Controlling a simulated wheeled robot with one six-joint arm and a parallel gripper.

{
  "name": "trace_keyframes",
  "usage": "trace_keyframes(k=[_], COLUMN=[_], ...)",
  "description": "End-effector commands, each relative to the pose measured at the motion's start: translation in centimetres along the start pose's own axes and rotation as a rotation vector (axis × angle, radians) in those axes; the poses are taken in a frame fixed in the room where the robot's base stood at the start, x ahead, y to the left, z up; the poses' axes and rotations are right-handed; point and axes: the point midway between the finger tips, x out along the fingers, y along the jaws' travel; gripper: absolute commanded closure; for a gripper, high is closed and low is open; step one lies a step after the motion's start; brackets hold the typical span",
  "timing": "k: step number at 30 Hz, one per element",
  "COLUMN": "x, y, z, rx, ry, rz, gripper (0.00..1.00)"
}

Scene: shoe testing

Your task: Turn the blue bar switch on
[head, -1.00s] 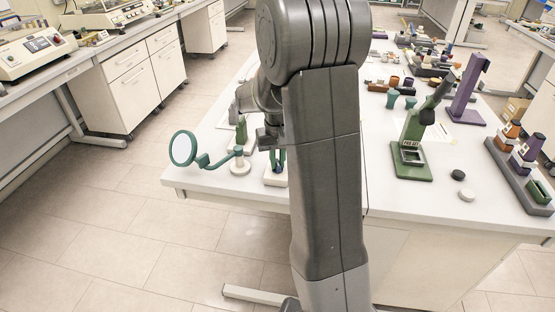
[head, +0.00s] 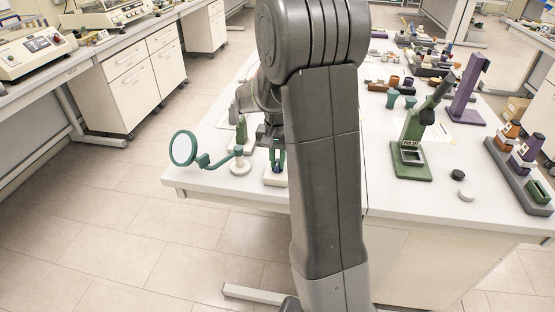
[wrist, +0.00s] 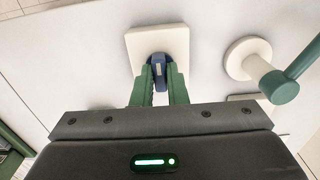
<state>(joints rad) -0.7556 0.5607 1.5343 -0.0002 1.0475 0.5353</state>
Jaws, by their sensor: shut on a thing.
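The blue bar switch (wrist: 158,62) sits on a square white base plate (wrist: 174,36) in the wrist view. My gripper (wrist: 160,80) has green fingers closed on the two sides of the bar. The fingers hide part of the bar. In the head view, my gripper (head: 277,160) points down over the white base (head: 274,180) near the table's front left edge. The bar there is only a small dark blue patch between the fingertips.
A green-framed round magnifier (head: 183,149) on a white round base (head: 240,167) stands just left of the switch. A green test stand (head: 411,160) and small round pieces stand to the right on the white table (head: 385,190).

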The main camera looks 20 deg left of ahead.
Motion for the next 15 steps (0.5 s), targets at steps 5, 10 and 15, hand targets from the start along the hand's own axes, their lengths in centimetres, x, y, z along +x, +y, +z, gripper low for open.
trace_keyframes(k=[5,10,15], x=[-0.09,-0.09,-0.05], y=[-0.02,-0.02,-0.01], z=[-0.07,-0.07,-0.04], rx=[0.002,0.001,0.0], ry=[0.002,0.002,0.002], rz=[-0.001,-0.001,-0.001], gripper=[1.0,0.71,0.65])
